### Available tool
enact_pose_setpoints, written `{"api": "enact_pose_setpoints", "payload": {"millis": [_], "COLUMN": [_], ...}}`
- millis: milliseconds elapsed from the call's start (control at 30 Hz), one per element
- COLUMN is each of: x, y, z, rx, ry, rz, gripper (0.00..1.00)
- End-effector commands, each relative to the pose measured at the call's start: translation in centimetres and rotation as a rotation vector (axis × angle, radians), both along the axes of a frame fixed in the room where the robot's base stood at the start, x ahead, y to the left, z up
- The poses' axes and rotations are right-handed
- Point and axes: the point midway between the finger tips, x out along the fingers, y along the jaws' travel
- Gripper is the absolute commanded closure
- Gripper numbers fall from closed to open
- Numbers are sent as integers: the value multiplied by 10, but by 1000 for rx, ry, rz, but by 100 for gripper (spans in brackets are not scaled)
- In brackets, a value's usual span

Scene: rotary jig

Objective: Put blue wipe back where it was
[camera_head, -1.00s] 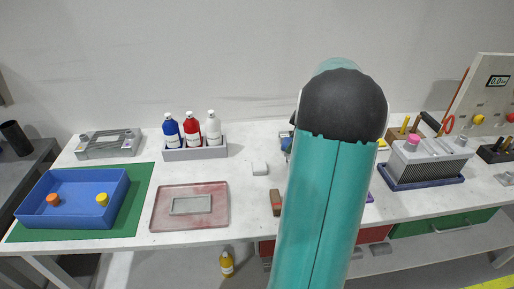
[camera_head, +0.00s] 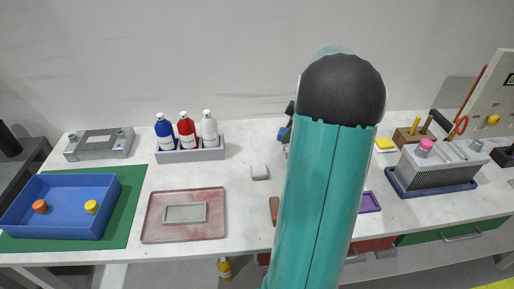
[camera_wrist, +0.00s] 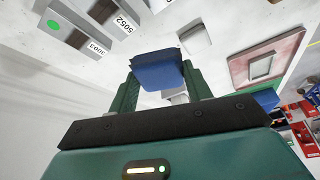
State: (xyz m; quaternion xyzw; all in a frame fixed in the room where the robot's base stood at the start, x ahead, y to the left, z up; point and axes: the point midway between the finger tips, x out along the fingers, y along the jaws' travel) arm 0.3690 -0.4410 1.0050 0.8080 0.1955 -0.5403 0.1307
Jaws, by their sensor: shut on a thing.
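My gripper (camera_wrist: 160,82) is shut on the blue wipe (camera_wrist: 157,70), a blue block held between its green fingers in the wrist view. It is above a pale surface, and I cannot tell the height. In the head view my arm hides most of the gripper. A small dark and blue part (camera_head: 284,133) shows at the arm's left edge, too small to make out. The place the wipe came from cannot be told from these frames.
A bottle rack (camera_head: 190,155) stands at the back, left of my arm. A red tray (camera_head: 152,225) and a small white block (camera_head: 259,173) lie before it. A blue bin (camera_head: 60,222) is at far left. A purple tray (camera_head: 370,202) and a yellow block (camera_head: 386,145) are right of my arm.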

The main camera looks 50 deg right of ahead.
Motion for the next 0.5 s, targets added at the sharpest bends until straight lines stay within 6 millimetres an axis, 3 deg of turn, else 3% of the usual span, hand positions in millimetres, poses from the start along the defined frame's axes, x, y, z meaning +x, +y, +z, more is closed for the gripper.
{"api": "enact_pose_setpoints", "payload": {"millis": [300,500], "x": [70,98], "y": [18,22], "z": [-32,-67], "rx": [0,0], "ry": [-1,0], "rz": [4,2], "gripper": [72,72]}}
